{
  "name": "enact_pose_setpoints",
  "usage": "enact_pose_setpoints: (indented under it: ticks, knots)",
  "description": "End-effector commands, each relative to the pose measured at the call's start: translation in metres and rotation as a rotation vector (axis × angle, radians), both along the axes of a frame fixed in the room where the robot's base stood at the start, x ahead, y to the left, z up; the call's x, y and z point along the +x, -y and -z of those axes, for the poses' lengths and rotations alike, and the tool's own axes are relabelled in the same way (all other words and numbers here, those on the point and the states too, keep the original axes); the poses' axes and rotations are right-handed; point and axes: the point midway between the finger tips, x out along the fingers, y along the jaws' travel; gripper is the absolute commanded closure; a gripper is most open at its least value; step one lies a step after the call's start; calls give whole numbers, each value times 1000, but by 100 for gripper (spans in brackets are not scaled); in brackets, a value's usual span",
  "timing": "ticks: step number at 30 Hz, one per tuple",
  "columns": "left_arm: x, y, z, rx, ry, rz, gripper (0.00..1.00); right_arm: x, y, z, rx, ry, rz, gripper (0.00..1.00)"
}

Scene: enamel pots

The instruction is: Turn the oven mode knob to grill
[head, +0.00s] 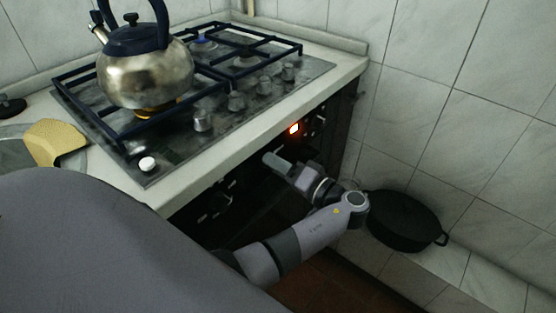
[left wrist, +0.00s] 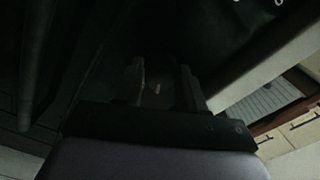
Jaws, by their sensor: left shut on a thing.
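The dark oven front (head: 240,209) lies below the worktop edge in the head view. It has dark knobs at its left (head: 218,205) and right (head: 318,126). My left gripper (head: 272,160) is at the oven front, between these knobs and below the lit display. In the left wrist view my left gripper (left wrist: 163,85) has its fingers on either side of a dark knob (left wrist: 157,89) with a small pale mark, and is shut on it. The dark picture does not show which setting the mark points to. My right gripper is not in view.
A small orange-red display (head: 294,129) glows on the oven front. A steel kettle (head: 145,75) stands on the hob above an orange glow. Several hob knobs (head: 237,101) line the hob's front right. A black pan (head: 403,221) is at the right by the tiled wall.

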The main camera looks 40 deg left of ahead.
Motion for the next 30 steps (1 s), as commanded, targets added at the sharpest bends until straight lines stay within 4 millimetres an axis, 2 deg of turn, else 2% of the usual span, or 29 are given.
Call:
enact_pose_setpoints:
  ticks: [3, 15, 30]
  knots:
    - [0, -1, -3, 9, -111, -1, 91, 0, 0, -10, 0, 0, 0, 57]
    - [0, -1, -2, 33, -405, -2, 91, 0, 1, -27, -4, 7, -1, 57]
    - [0, -1, -1, 43, -522, -2, 91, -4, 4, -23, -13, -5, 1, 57]
